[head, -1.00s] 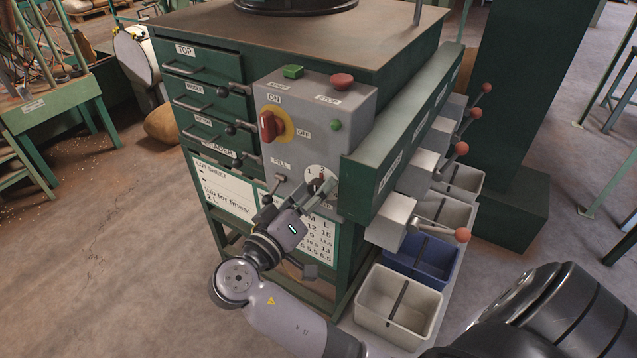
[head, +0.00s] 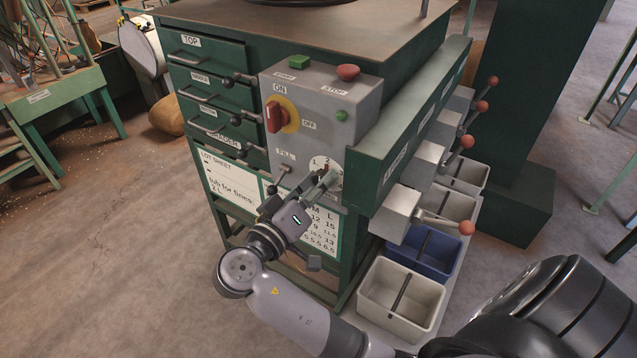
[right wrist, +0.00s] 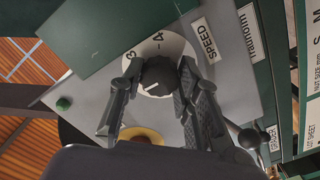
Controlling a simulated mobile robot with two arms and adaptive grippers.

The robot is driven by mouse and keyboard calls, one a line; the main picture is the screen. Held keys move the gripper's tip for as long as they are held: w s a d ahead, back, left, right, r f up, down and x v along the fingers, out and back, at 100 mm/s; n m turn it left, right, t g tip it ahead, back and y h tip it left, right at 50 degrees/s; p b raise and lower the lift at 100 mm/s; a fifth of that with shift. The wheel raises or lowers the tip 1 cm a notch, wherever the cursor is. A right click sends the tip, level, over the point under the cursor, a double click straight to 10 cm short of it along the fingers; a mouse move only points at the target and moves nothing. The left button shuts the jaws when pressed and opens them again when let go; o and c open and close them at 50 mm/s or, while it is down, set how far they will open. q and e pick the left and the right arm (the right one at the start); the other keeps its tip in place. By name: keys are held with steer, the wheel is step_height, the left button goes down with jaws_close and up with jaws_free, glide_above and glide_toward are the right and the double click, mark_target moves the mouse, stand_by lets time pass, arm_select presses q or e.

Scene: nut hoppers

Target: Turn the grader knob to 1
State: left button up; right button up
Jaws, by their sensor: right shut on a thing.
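The grader's round white dial (head: 323,163) is on the grey control box, low on its front; the figures 1 and 2 show there. Its dark knob (right wrist: 159,74) is clear in the right wrist view, with 3 and 4 beside it on the dial. My right gripper (head: 322,184) has its fingers on either side of the knob; it is shut on it, also in the right wrist view (right wrist: 155,84). A white mark shows on the knob, on the side away from the 4. The number it meets is hidden. My left gripper is not in view.
The box also carries a red ON/OFF switch (head: 275,116), a green button (head: 299,61) and a red stop button (head: 348,72). A green ledge (head: 400,130) juts out right of the dial. Ball-ended levers and bins (head: 400,298) stand further right.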

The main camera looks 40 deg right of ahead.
steer(key=n+p, duration=1.1)
steer(key=p, duration=0.1)
steer(key=shift+r+n, duration=0.1)
steer(key=shift+n, duration=0.2)
steer(key=shift+p, duration=0.3)
stand_by(0.4)
steer(key=o, duration=1.1)
steer(key=shift+o, duration=0.2)
